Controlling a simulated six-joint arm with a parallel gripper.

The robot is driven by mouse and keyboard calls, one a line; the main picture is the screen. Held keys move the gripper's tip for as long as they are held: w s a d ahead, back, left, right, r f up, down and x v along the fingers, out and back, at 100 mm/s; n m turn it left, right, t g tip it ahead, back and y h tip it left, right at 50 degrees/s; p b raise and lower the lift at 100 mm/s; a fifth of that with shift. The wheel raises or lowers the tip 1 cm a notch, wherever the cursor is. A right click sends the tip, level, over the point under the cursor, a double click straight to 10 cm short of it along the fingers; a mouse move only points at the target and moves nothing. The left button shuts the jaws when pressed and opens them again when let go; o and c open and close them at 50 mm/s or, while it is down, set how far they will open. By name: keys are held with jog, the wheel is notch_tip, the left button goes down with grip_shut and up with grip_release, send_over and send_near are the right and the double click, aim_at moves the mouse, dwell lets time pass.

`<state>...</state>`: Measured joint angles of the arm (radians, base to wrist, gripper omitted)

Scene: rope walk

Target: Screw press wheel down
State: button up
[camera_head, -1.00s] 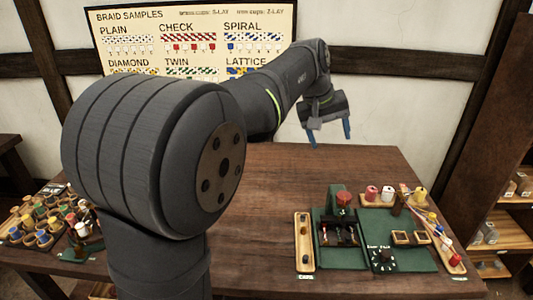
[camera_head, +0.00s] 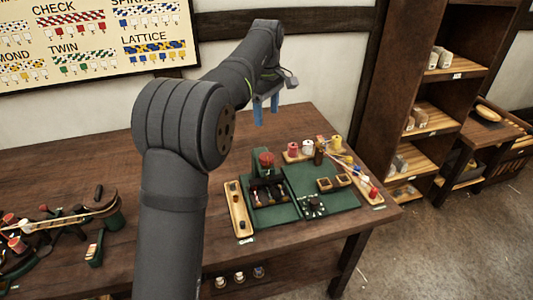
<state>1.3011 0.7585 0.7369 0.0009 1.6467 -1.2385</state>
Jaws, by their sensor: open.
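A small press with a red wheel (camera_head: 266,159) on top stands on a green mat (camera_head: 284,211) near the right end of the table. Dark parts of the press (camera_head: 268,190) show below the wheel; its details are too small to make out. My gripper (camera_head: 266,108) is open, with its two blue fingers pointing down. It hangs above the back part of the table, apart from the wheel, and appears empty.
A wooden tray (camera_head: 232,207) lies left of the mat. Spools (camera_head: 307,148) stand behind it, and a rack with coloured bobbins (camera_head: 374,193) lies to the right. A braiding stand (camera_head: 112,218) is at the left. Shelves (camera_head: 415,165) stand beyond the right edge.

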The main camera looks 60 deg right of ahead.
aim_at(267, 156)
notch_tip(267, 156, down, 16)
jog(key=shift+r, duration=0.2)
jog(key=c, duration=1)
